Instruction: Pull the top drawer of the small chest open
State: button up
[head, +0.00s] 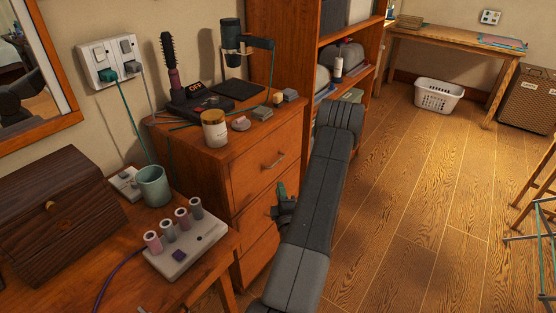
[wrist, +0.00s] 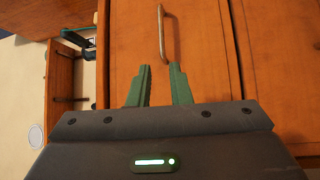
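The small chest (head: 190,150) is orange-brown wood with several stacked drawers. Its top drawer (head: 248,172) looks shut and has a metal bar handle (head: 275,161). In the wrist view the top drawer front (wrist: 205,65) is turned on its side, with the handle (wrist: 161,33) beyond the fingertips, roughly in line with the gap between them. My gripper (wrist: 159,78) has green fingers spread apart with nothing between them. In the head view my gripper (head: 282,190) is in front of the chest, below the handle, and partly hidden by my dark arm.
A jar candle (head: 214,130), hairbrush (head: 170,70) and other small items stand on the chest. A desk with a wooden box (head: 55,215), mug (head: 153,186) and roller set (head: 186,245) is at left. A tall shelf (head: 290,60) adjoins the chest. The floor at right is mostly clear.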

aim_at(277, 162)
jog(key=shift+m+h, duration=0.3)
jog(key=w, duration=0.4)
jog(key=w+a+r+p, duration=0.1)
jog(key=w, duration=0.8)
jog(key=shift+w+a+r+p, duration=0.2)
jog(key=shift+w+p, duration=0.1)
jog(key=shift+w, duration=0.1)
grip_shut()
